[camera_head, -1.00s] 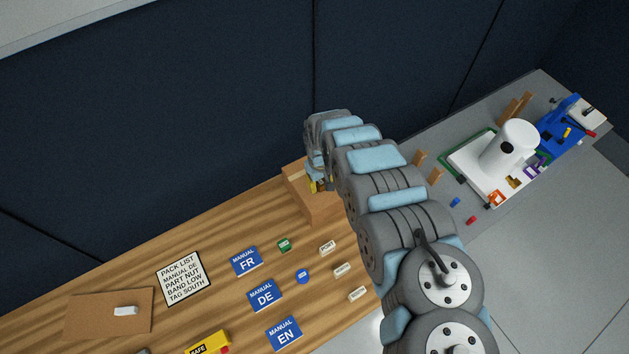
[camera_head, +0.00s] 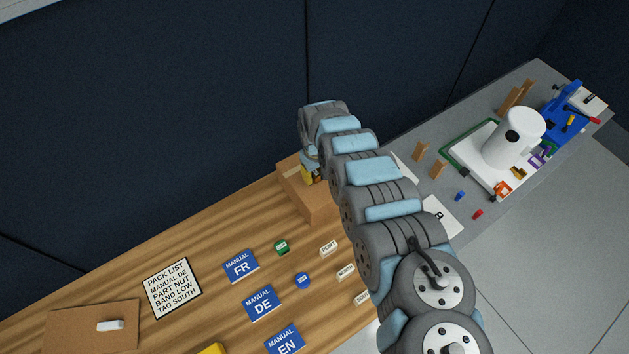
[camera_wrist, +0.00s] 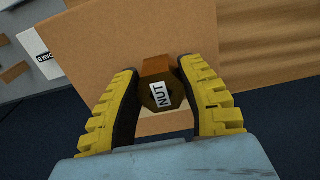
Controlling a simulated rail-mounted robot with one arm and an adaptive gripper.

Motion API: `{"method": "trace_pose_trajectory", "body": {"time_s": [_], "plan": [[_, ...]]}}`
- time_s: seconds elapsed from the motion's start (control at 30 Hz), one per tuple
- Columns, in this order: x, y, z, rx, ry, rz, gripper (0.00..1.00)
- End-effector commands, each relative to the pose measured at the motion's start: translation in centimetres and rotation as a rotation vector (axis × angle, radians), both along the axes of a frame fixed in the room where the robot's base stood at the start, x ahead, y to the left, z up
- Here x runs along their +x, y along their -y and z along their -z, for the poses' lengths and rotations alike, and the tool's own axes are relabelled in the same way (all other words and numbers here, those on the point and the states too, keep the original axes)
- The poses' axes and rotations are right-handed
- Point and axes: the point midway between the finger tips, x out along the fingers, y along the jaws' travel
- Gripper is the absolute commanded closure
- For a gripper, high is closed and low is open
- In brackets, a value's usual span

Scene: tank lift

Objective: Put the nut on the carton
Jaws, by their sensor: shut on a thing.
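The nut (camera_wrist: 162,97) is a brown six-sided piece with a white label reading NUT. In the wrist view it sits between the yellow fingers of my gripper (camera_wrist: 160,84), which is shut on it. The carton (camera_wrist: 110,45) is plain brown cardboard and fills much of the wrist view behind the nut. In the head view the carton (camera_head: 319,207) stands at the wooden table's far right end, with my gripper (camera_head: 312,174) at its top. I cannot tell whether the nut touches the carton. My arm hides part of the carton in the head view.
Blue manuals FR (camera_head: 240,266), DE (camera_head: 262,302) and EN (camera_head: 284,339) lie on the table, with small labels beside them. A pack list (camera_head: 172,287) lies left. A grey bench (camera_head: 440,135) at right carries a white cylinder (camera_head: 514,137) and small parts.

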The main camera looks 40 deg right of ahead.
Motion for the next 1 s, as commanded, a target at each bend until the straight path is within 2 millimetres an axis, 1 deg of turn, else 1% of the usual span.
{"method": "trace_pose_trajectory", "body": {"time_s": [0.03, 0.1, 0.2, 0.53, 0.67, 0.7, 0.77, 0.8, 1.0], "plan": [[0.0, 0.0, 1.3, 0.001, 0.000, 0.001, 1.00], [-0.1, 0.1, 2.2, 0.001, 0.000, 0.003, 1.00], [-0.2, 0.1, 3.0, 0.002, 0.000, 0.004, 1.00], [-0.2, 0.2, 3.0, 0.001, 0.000, 0.004, 1.00], [-0.1, 0.2, 3.3, 0.001, 0.000, 0.004, 1.00], [-0.2, 0.2, 3.3, 0.001, 0.000, 0.004, 0.57], [-0.2, 0.2, 3.3, 0.001, 0.000, 0.004, 0.40], [-0.2, 0.2, 3.3, 0.001, 0.000, 0.004, 0.38], [-0.2, 0.2, 3.3, 0.001, 0.000, 0.004, 0.38]]}}
